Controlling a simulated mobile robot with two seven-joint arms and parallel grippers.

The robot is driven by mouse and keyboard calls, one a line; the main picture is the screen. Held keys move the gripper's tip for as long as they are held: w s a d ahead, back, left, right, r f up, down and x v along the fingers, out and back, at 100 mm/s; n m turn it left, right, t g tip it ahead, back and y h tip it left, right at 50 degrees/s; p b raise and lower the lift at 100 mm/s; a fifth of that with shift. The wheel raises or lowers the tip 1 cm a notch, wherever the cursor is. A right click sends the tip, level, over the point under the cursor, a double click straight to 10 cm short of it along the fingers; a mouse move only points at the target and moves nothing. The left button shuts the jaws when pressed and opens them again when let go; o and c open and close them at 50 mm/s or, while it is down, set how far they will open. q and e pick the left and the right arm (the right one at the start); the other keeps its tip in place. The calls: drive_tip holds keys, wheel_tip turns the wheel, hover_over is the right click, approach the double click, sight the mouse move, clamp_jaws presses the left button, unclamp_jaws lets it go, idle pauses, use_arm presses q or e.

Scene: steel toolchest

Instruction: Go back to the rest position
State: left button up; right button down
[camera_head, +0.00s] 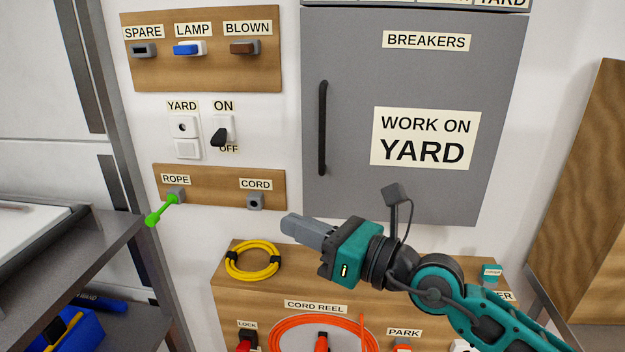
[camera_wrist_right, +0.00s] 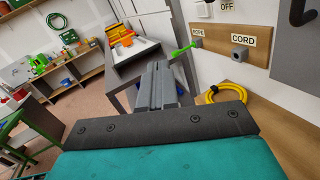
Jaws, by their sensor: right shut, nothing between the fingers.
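My right gripper (camera_head: 290,224) is in front of the wall, below the CORD socket (camera_head: 255,201) and to the right of the coiled yellow cord (camera_head: 252,261). Its grey fingers are shut with nothing between them, and they also show in the right wrist view (camera_wrist_right: 157,78). The fingers point left and look apart from the socket and the coil. My left gripper is not in either view.
A grey BREAKERS cabinet (camera_head: 420,75) with a black handle hangs behind my right arm. A green peg (camera_head: 163,210) sticks out from the ROPE socket. An orange cord reel (camera_head: 322,325) is below. Grey shelving (camera_head: 95,235) stands at left.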

drive_tip(key=s+d+f+m+t+h, duration=0.3)
drive_tip(key=d+f+m+h, duration=0.6)
drive_tip(key=m, duration=0.9)
drive_tip(key=s+d+f+m+t+h, duration=0.35)
drive_tip(key=d+f+m, duration=0.35)
drive_tip(key=f+m, duration=0.85)
drive_tip(key=s+d+f+m+g+h, duration=0.2)
drive_tip(key=s+d+f+m+g, duration=0.2)
drive_tip(key=s+f+m, duration=0.5)
drive_tip(key=shift+s+d+m, duration=0.65)
drive_tip(key=shift+s+m, duration=0.1)
drive_tip(key=shift+g, duration=0.25)
